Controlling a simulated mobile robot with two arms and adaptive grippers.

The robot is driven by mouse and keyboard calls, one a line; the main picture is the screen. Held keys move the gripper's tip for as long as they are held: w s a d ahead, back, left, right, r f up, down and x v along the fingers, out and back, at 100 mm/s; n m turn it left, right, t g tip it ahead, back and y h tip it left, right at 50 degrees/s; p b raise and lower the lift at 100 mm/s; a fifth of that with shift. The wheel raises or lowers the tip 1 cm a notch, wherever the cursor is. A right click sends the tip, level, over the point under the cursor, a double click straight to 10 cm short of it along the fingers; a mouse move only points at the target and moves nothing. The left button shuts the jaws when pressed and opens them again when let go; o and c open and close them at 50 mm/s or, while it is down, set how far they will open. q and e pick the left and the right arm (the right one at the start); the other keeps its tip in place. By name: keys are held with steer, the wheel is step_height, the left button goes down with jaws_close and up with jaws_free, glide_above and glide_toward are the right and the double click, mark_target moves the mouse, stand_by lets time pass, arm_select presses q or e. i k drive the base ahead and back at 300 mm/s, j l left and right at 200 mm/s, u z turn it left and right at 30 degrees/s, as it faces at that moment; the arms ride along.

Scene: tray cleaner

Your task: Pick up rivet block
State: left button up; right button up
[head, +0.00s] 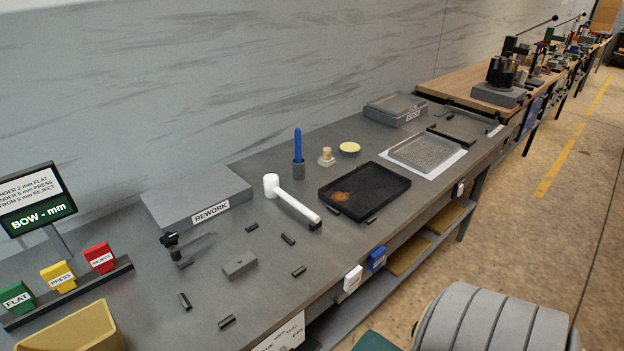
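A small grey rectangular block (240,264) lies on the dark grey bench top (215,290), in the lower left half of the head view. It looks like the rivet block, though no label shows on it. A small dark mark shows on its top. Nothing touches it. Neither of my grippers is in view.
Several short dark bars lie around the block. A REWORK slab (195,190) is behind; a yellow bin (80,330) is front left.

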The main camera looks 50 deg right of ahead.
mark_target(236, 267)
steer(key=z, duration=1)
steer(key=i+l+u, duration=0.1)
steer(key=l+u, duration=0.25)
steer(key=i+l+u, duration=0.1)
steer(key=u, duration=0.25)
steer(key=l, duration=0.05)
